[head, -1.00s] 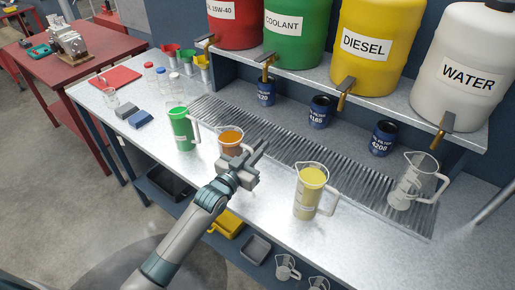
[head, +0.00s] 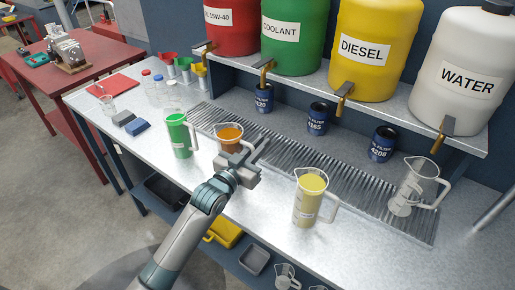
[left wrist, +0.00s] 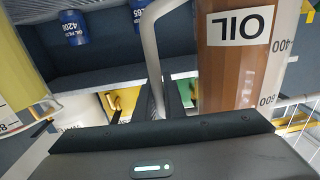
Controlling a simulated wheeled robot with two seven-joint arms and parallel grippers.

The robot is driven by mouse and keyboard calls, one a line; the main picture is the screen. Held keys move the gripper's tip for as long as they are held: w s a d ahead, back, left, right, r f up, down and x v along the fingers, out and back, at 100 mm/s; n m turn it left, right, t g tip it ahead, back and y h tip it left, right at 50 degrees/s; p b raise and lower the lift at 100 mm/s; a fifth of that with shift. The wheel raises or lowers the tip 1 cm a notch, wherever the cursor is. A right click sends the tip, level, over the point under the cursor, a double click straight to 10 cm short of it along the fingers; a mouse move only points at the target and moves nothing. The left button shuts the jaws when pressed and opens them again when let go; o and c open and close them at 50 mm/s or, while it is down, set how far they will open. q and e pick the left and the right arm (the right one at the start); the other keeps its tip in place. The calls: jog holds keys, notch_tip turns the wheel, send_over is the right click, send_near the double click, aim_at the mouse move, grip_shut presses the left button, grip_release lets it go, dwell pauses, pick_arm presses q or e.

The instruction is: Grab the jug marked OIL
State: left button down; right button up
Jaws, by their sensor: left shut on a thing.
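The jug marked OIL (head: 229,136) holds amber-brown liquid and is at the bench's middle left in the head view. My left gripper (head: 253,158) is shut on its handle and partly hides its lower part. In the left wrist view, the brown jug (left wrist: 233,75) fills the right side with its OIL label upside down, and its pale handle (left wrist: 150,40) runs down to the gripper. I cannot clearly see whether its base touches the bench. My right gripper is not in view.
A green jug (head: 179,136) stands left of the OIL jug, and a yellow jug (head: 309,199) stands to the right. An empty clear jug (head: 407,188) is farther right. A ribbed drain strip (head: 300,150) and several blue filters lie behind. Taps overhang from the shelf.

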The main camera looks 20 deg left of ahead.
pick_arm(q)
jog(key=s+d+r+b, duration=0.2)
jog(key=s+d+r, duration=0.2)
jog(key=d, duration=0.5)
jog(key=shift+s+d+r+b, duration=0.2)
jog(key=shift+r+b, duration=0.1)
jog(key=shift+r, duration=0.95)
jog(key=shift+d+r, duration=0.1)
jog(key=shift+d, duration=0.05)
jog(key=shift+s, duration=0.1)
